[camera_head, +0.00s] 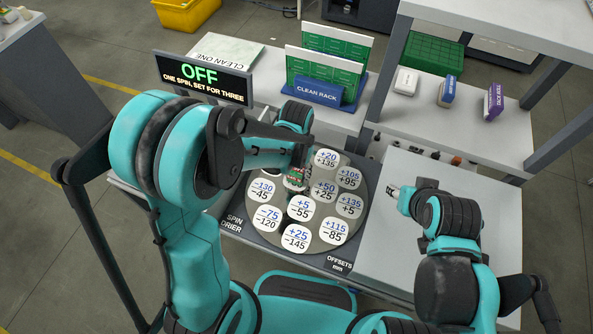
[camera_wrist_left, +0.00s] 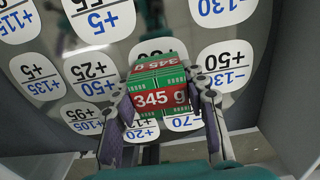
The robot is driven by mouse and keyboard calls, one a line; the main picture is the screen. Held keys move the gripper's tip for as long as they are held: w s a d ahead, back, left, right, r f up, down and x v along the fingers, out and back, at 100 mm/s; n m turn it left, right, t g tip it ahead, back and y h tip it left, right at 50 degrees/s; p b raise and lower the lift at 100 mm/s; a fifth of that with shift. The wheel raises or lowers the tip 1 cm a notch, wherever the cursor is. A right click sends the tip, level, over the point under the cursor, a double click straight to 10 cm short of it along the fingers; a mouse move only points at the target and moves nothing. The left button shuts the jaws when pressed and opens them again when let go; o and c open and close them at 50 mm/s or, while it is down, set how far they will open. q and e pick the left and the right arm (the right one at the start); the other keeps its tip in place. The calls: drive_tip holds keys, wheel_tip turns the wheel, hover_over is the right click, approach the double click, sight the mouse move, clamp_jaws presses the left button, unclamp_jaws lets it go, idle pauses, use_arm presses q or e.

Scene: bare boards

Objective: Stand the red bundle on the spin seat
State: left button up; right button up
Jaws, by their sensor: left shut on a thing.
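The red bundle, green boards in a red band marked 345 g (camera_wrist_left: 158,98), is between the fingers of my left gripper (camera_wrist_left: 160,86), which is shut on it. In the head view the bundle (camera_head: 295,181) is small and partly hidden by my left arm, over the round plate of the spin drier (camera_head: 274,222). The plate carries several white labels with paired numbers. I cannot tell whether the bundle touches the plate, nor make out a separate seat. My right gripper (camera_head: 394,191) is over the pale bench at the right, apart from the bundle; its jaws are too small to read.
A sign reading OFF (camera_head: 203,77) stands behind the drier. A blue clean rack (camera_head: 322,92) with upright green boards is at the back. Small boxes, one white (camera_head: 406,81) and one purple (camera_head: 494,101), stand on the right shelf. The pale bench (camera_head: 385,250) has free room.

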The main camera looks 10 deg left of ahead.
use_arm(q)
drive_tip(key=shift+f+b, duration=0.3)
drive_tip(key=shift+f, duration=0.05)
drive_tip(key=o, duration=1.4)
drive_tip(key=shift+o, duration=0.2)
drive_tip(key=shift+r, duration=0.1)
wheel_tip(320, 180, up, 10)
drive_tip(key=p, duration=0.7)
drive_tip(key=shift+p, duration=0.3)
